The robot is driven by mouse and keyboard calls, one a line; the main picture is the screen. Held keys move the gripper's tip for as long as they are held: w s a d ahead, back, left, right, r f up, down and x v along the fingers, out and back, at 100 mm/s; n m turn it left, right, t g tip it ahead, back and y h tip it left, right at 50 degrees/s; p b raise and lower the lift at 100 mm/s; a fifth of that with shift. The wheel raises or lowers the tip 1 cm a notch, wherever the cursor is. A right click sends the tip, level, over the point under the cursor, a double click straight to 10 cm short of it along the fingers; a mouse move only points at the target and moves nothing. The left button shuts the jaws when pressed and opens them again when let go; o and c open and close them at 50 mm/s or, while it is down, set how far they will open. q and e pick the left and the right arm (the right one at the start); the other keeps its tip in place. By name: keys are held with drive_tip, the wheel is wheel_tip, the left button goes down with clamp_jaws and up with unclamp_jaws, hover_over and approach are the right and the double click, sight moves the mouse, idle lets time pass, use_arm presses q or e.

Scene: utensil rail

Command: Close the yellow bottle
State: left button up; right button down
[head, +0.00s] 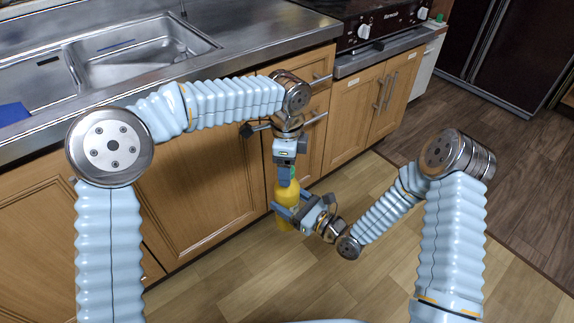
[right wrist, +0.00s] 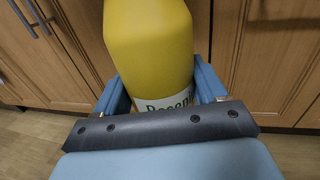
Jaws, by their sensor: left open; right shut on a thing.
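The yellow bottle (head: 287,191) is upright in front of the wooden cabinets, held off the floor. My right gripper (head: 290,210) is shut on its body; in the right wrist view the yellow bottle (right wrist: 150,45) and part of its white label show between the fingers. The bottle's top is outside that view. My left gripper (head: 287,178) points down at the bottle's top and is open. A small green part (head: 293,172), apparently the cap, shows at the left fingers. Whether it sits on the neck cannot be told, as the fingers partly hide it.
A steel counter with a sink (head: 140,55) runs along the back left. Wooden cabinet doors (head: 205,185) stand close behind the bottle. A stove (head: 375,22) is at the back, and a dark fridge (head: 510,50) at the far right. The wooden floor (head: 230,285) is clear.

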use_arm(q)
drive_tip(key=shift+r, duration=2.3)
drive_tip(key=shift+c, duration=0.4)
drive_tip(key=n, duration=0.3)
drive_tip(key=shift+r, duration=0.4)
drive_tip(key=n, duration=0.2)
drive_tip(key=r+n, duration=0.1)
drive_tip(key=n, duration=0.1)
drive_tip(key=shift+r+n, duration=0.1)
drive_tip(key=shift+n, duration=0.3)
drive_tip(key=n, duration=0.3)
drive_tip(key=r+n, duration=0.1)
drive_tip(key=n, duration=0.2)
drive_tip(key=shift+r, duration=0.2)
drive_tip(key=shift+f, duration=0.1)
drive_tip(key=shift+f, duration=3.9)
drive_tip(key=shift+c, duration=0.4)
